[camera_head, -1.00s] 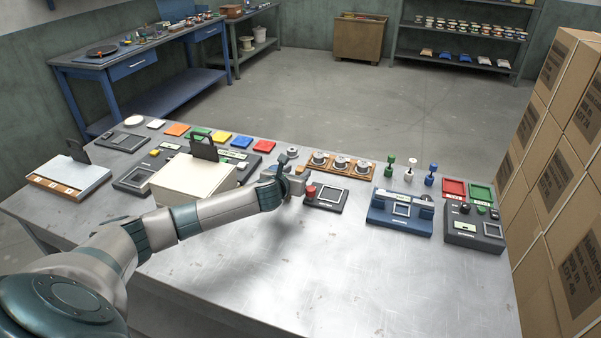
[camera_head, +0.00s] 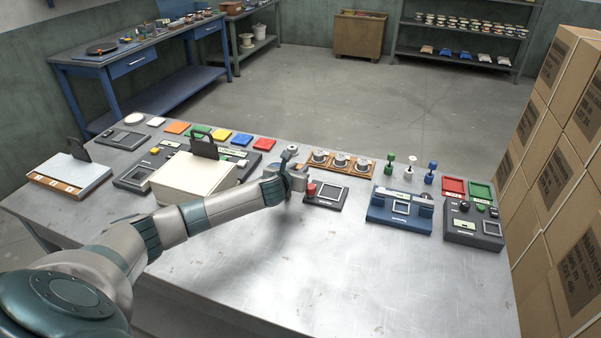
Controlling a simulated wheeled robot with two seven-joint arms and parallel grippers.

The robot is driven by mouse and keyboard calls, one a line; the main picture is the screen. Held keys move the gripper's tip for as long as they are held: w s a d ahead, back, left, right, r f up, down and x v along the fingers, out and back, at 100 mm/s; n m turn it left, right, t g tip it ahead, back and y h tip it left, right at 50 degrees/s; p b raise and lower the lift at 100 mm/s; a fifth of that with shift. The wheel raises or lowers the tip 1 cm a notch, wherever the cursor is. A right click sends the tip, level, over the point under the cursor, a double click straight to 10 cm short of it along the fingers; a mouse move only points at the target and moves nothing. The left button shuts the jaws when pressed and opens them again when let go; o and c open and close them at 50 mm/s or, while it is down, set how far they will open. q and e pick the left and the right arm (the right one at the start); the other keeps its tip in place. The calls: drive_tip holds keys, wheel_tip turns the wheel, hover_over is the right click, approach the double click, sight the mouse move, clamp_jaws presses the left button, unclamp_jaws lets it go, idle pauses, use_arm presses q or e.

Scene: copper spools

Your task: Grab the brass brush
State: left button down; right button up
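I cannot pick out a brass brush for certain in the head view. My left gripper (camera_head: 298,181) is over the middle of the metal table (camera_head: 330,270), beside a small dark device with a red knob (camera_head: 311,190). Its fingers are small and partly hidden by its own wrist, so I cannot tell whether it is open or holds anything. My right gripper is not in view.
A wooden rack with several spools (camera_head: 341,161) stands behind the gripper. Green, white and blue handled pieces (camera_head: 410,167) stand to its right, behind a blue device (camera_head: 400,211). A cream box (camera_head: 193,179) lies left. Stacked cartons (camera_head: 565,180) border the right side. The front table area is clear.

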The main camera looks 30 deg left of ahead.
sight(298, 169)
use_arm(q)
drive_tip(key=shift+r, duration=0.15)
drive_tip(key=shift+r, duration=0.6)
wheel_tip(298, 169, up, 2)
drive_tip(key=shift+r+b, duration=0.15)
drive_tip(key=shift+b, duration=0.3)
drive_tip(key=w+d+r+b, duration=0.2)
drive_tip(key=d+r, duration=0.5)
drive_tip(key=d, duration=0.4)
drive_tip(key=shift+w, duration=0.8)
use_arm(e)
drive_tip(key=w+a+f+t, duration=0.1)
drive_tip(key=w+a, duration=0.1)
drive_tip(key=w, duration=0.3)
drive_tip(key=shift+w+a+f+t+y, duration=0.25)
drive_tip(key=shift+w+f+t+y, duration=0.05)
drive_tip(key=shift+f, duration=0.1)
use_arm(q)
drive_tip(key=shift+r, duration=0.1)
drive_tip(key=shift+d, duration=0.1)
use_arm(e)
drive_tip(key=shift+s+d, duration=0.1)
